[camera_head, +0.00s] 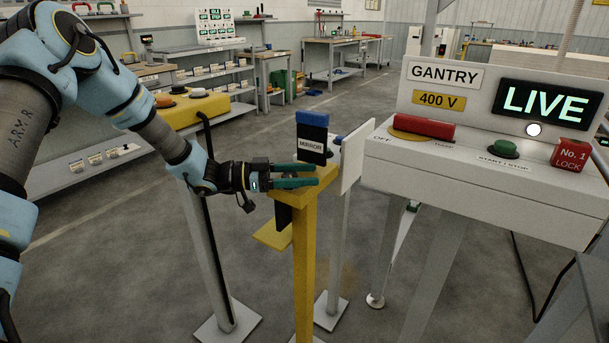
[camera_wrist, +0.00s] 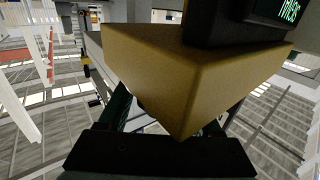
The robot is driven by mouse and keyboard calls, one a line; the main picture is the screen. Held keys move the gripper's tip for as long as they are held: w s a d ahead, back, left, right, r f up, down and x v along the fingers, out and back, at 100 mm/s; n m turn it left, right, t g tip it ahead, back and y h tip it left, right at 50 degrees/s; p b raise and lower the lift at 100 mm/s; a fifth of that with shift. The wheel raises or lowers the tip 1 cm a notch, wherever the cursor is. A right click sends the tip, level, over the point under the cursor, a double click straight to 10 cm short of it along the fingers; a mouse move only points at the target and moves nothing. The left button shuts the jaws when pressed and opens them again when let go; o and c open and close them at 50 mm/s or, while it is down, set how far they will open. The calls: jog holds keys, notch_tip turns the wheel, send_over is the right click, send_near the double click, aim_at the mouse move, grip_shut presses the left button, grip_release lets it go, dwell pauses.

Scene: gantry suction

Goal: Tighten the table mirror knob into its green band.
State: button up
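A yellow stand (camera_head: 304,240) carries a dark box marked MIRROR (camera_head: 312,146) with a blue top. My gripper (camera_head: 316,175) reaches in from the left, its two green fingers apart, beside the stand's top just below the box. In the wrist view the yellow head of the stand (camera_wrist: 190,75) fills the middle, its corner toward my gripper (camera_wrist: 165,120). The fingers show on either side of that corner, partly hidden by it. I cannot make out the knob or its green band; the yellow head or my fingers may hide them.
A white upright panel (camera_head: 355,155) stands close right of the gripper. The gantry console (camera_head: 480,185) on the right shows LIVE, with a red handle (camera_head: 424,129) and a green button (camera_head: 504,149). A yellow button box (camera_head: 190,110) stands behind my arm. Open floor lies behind.

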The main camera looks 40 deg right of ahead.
jog(key=shift+o, duration=0.8)
notch_tip(320, 180, up, 10)
jog(key=b, duration=0.1)
